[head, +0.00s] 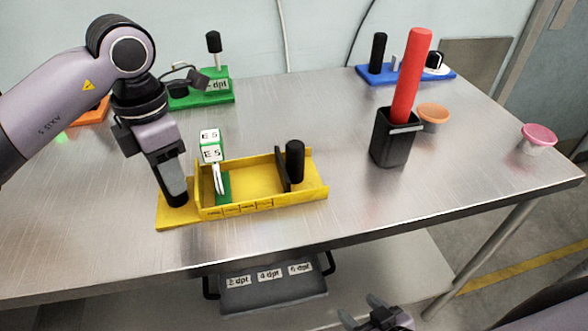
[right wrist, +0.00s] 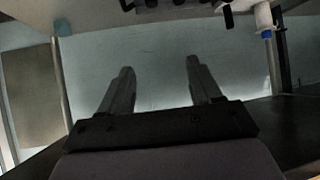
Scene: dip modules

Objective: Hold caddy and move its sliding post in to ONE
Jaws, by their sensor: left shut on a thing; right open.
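The yellow caddy (head: 262,170) stands near the front edge of the metal table. Its sliding post (head: 295,162), a black cylinder with a black plate beside it, stands near the caddy's right end. Small labels (head: 247,207) run along the front wall, too small to read. A green piece with a white-and-green block marked "E 5" (head: 211,146) stands inside at the left. My left gripper (head: 175,197) points down at the caddy's left end and is shut on it; its fingertips hide what they grip. My right gripper (head: 376,310) is open and empty, low beyond the front edge; its spread fingers show in the right wrist view (right wrist: 160,90).
A black cup (head: 392,150) holding a red rod (head: 411,75) stands right of the caddy. Green (head: 215,95) and blue (head: 405,75) fixtures stand at the back. A dark labelled tray (head: 272,293) sits below the tabletop.

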